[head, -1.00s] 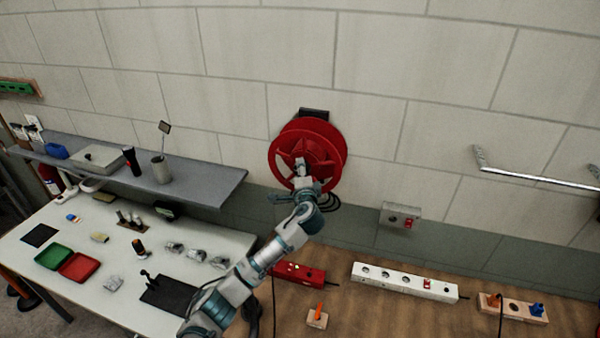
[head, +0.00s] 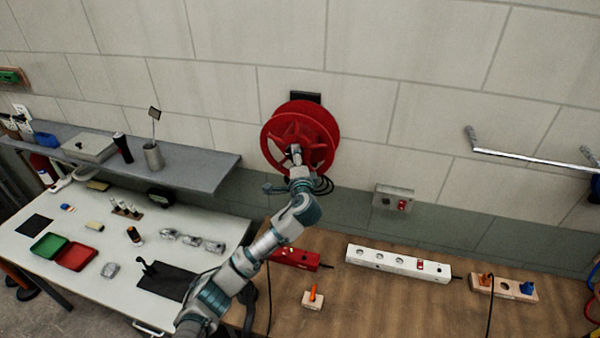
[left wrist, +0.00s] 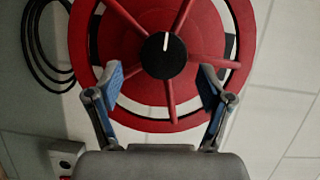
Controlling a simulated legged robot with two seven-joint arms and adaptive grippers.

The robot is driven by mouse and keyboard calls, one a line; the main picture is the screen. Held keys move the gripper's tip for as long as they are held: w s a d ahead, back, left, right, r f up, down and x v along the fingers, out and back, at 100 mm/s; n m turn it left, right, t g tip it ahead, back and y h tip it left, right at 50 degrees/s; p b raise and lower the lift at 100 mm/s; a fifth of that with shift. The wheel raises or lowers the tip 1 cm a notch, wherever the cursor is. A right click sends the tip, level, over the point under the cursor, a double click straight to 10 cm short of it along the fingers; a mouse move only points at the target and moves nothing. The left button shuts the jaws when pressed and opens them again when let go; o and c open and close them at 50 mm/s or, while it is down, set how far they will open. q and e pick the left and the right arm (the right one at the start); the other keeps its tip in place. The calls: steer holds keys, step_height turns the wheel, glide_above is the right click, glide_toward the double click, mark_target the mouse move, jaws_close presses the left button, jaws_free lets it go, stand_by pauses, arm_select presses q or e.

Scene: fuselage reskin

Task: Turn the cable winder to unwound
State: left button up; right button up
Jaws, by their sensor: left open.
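The red cable winder (head: 318,122) is mounted on the block wall. In the left wrist view the winder (left wrist: 205,52) shows its spokes and a black hub (left wrist: 163,55) with a white mark pointing up in the picture. My left gripper (head: 294,158) is in front of the winder's lower part. In the left wrist view the left gripper (left wrist: 163,80) is open, its blue-padded fingers on either side of the hub's lower side with nothing visible between them but a spoke behind. I cannot tell whether the fingers touch the winder. My right gripper is not in view.
Black cable loops (left wrist: 42,50) hang beside the winder. A grey wall switch box (head: 394,197) is at its lower right. Power strips (head: 398,262) lie on the wooden bench (head: 370,310) below. A grey shelf (head: 200,171) and a white table (head: 100,265) stand left. A metal rail (head: 530,158) is at right.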

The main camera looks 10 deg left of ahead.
arm_select(q)
steer(key=v, duration=0.9)
steer(key=shift+d, duration=0.25)
steer(key=shift+a+f, duration=0.1)
steer(key=shift+f, duration=0.15)
